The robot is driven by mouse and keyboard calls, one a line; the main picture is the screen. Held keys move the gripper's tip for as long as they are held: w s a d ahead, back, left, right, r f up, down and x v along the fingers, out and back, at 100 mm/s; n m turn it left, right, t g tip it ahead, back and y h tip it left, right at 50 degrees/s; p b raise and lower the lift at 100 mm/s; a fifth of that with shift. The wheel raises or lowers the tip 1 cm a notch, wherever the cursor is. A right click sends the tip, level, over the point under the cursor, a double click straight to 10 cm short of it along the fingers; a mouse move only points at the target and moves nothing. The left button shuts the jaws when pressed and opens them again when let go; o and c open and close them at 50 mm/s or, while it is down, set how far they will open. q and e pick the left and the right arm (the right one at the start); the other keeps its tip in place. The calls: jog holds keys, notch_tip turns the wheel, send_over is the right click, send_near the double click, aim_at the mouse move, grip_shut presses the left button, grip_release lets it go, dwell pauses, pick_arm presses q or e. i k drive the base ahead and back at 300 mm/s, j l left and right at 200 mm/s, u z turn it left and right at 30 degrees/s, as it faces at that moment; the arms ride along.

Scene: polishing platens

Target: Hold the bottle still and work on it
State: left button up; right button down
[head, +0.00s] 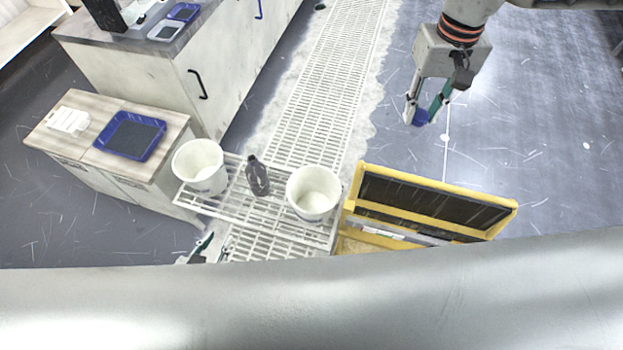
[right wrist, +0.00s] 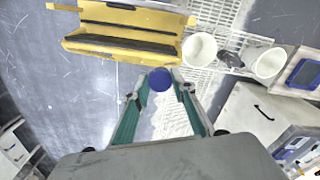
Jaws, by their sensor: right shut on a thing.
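The dark bottle (head: 257,177) stands upright on a white slatted rack (head: 275,232), between two white buckets. It also shows in the right wrist view (right wrist: 229,59). My right gripper (head: 424,115) is shut on a round blue cap (right wrist: 160,79), high up and well to the right of the bottle. My left gripper (head: 214,246) shows only in part at the rack's front edge, with its fingers apart and nothing between them. It is below and left of the bottle, not touching it. The rest of it is hidden behind a grey surface in the foreground.
The left bucket (head: 200,168) and right bucket (head: 314,194) flank the bottle closely. A yellow bin (head: 432,184) stands right of the rack. A blue tray (head: 131,136) lies on a wooden cabinet at left. The floor beneath my right gripper is clear.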

aim_at(257, 177)
jog(key=j+z, duration=0.55)
jog(key=j, duration=0.2)
jog(key=j+z, duration=0.2)
jog(key=j, duration=1.6)
